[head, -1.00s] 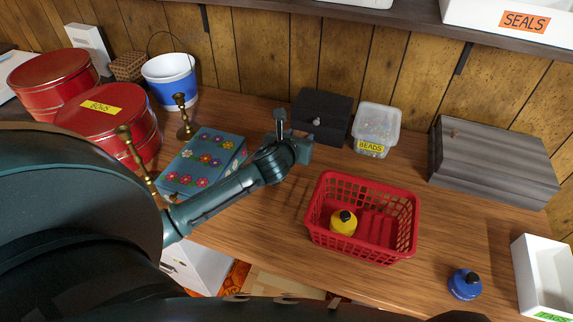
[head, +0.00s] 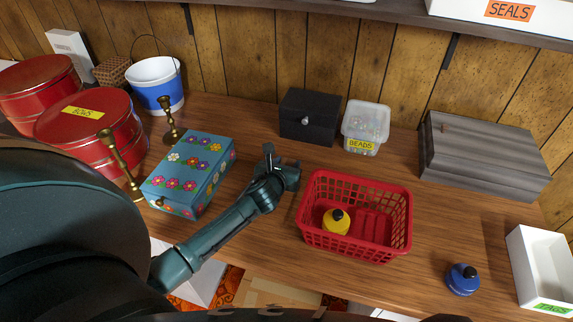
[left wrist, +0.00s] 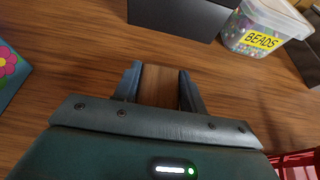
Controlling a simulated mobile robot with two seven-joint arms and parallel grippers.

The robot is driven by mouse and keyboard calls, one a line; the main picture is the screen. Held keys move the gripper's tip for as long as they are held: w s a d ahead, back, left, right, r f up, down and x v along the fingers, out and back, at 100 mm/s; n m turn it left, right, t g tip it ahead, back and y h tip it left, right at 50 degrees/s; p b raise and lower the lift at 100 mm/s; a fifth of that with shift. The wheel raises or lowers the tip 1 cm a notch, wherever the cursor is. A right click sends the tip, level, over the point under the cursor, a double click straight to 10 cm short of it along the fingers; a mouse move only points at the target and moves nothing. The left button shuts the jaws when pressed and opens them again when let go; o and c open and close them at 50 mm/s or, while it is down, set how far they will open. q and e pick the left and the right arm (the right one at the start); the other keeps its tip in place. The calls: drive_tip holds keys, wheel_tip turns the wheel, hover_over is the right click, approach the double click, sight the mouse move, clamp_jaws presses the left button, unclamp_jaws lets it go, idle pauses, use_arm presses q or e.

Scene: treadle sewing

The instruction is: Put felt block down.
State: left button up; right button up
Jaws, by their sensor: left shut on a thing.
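My left gripper (head: 281,163) is over the wooden table between the flowered box and the red basket. In the left wrist view its two fingers (left wrist: 160,84) are shut on a small brown block, which I take to be the felt block (left wrist: 160,87). The block's colour is close to the table's, and in the head view it is mostly hidden by the gripper. I cannot tell whether the block touches the table. My right gripper is not in view.
A flowered blue box (head: 186,174) lies left of the gripper. A red basket (head: 355,246) holding a yellow bottle (head: 336,223) stands to the right. Behind are a black box (head: 308,118) and a beads tub (head: 365,127).

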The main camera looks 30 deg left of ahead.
use_arm(q)
drive_tip(key=shift+f, duration=0.1)
drive_tip(key=o, duration=1)
